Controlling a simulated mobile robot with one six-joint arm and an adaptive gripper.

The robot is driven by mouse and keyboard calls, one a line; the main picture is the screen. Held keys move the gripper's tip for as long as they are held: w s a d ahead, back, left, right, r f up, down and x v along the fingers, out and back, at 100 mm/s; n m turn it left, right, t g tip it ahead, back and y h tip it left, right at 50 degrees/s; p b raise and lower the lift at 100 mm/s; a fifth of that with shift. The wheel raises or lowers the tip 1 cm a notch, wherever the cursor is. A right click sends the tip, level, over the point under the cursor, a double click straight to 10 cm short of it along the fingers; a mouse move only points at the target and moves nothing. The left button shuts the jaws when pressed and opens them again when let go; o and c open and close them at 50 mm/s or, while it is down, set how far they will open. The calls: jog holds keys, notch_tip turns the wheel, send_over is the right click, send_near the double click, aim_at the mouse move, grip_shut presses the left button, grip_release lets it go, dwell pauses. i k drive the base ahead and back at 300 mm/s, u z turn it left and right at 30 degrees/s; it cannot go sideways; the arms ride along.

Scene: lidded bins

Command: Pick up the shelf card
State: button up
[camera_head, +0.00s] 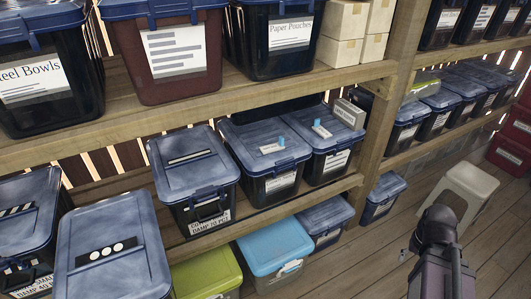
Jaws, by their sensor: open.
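No item is clearly readable as the shelf card. A small pale card with a blue tab (272,148) lies on a dark bin's blue lid on the middle shelf. A similar card with a blue tab (321,130) lies on the lid to its right. A pale printed block or card (349,114) stands behind the right lid, near the wooden post; its lettering is too small to read. Part of my dark arm shows at the lower right, well apart from these cards. My gripper's fingers do not show.
The dark bins (205,203) stand close together on the middle shelf. The upper shelf (235,95) hangs above them, and a wooden post (388,110) stands at their right. A lime-lidded bin (205,272) and light-blue bin (272,252) stand below. A pale stool (470,187) stands on open floor.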

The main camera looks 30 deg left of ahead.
aim_at(274, 147)
jog(key=u, duration=0.7)
jog(key=i, duration=0.95)
jog(key=z, duration=0.05)
